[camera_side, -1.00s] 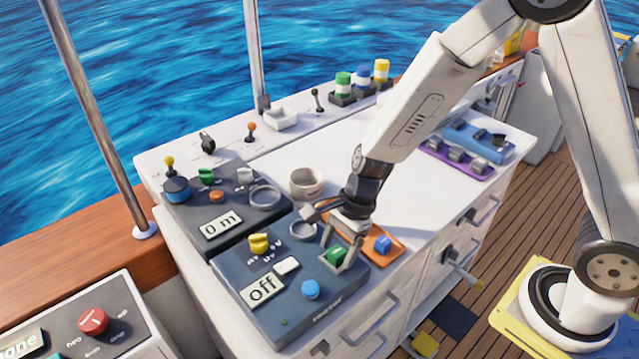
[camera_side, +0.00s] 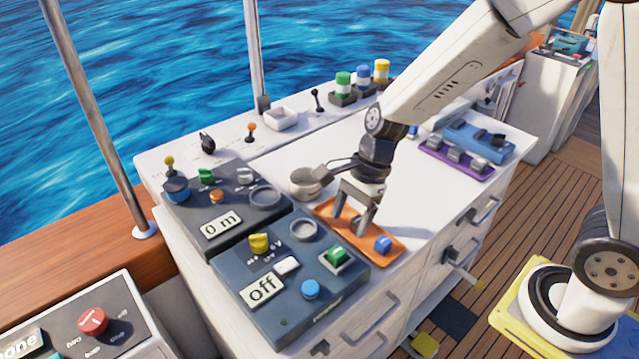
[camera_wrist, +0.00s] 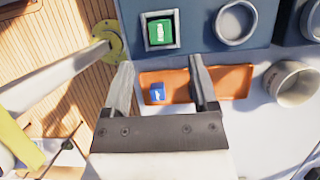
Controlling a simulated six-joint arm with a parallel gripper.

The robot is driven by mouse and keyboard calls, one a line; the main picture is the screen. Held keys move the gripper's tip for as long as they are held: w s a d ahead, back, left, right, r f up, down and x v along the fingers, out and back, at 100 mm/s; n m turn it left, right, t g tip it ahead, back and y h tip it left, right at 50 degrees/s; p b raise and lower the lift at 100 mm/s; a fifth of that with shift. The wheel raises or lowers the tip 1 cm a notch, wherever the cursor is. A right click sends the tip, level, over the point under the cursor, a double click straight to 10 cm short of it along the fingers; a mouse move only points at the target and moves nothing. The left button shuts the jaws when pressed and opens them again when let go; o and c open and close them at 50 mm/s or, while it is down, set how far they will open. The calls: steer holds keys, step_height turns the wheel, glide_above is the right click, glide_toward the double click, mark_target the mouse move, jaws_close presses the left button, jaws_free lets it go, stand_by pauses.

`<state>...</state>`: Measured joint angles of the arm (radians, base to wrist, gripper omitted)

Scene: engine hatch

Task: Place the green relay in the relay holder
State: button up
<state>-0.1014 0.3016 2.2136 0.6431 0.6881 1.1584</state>
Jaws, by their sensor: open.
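The green relay (camera_side: 337,254) sits in a square socket on the dark control panel (camera_side: 292,325), near its right edge. In the wrist view the green relay (camera_wrist: 160,32) fills the middle of a pale square frame and looks square to it. My gripper (camera_side: 352,222) is open and empty above the orange tray (camera_side: 358,243), apart from the green relay. In the wrist view my gripper's fingertips (camera_wrist: 161,62) point toward the panel's edge, with nothing between them touching either finger.
A blue relay (camera_side: 383,244) lies at the right end of the orange tray. A white cup (camera_side: 304,184) stands behind the tray.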

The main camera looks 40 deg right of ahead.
steer(key=shift+v, duration=2.7)
steer(key=s+d+f+n+t+h, duration=0.1)
steer(key=s+d+f+n+h, duration=0.1)
steer(key=n, duration=0.7)
steer(key=s+d+f+n+t+h, duration=0.1)
steer(key=s+d+n, duration=0.3)
steer(key=n, duration=0.5)
steer(key=shift+s+d+f+t+h, duration=0.15)
steer(key=shift+d+f+t+h, duration=0.15)
steer(key=shift+d+f+h, duration=0.65)
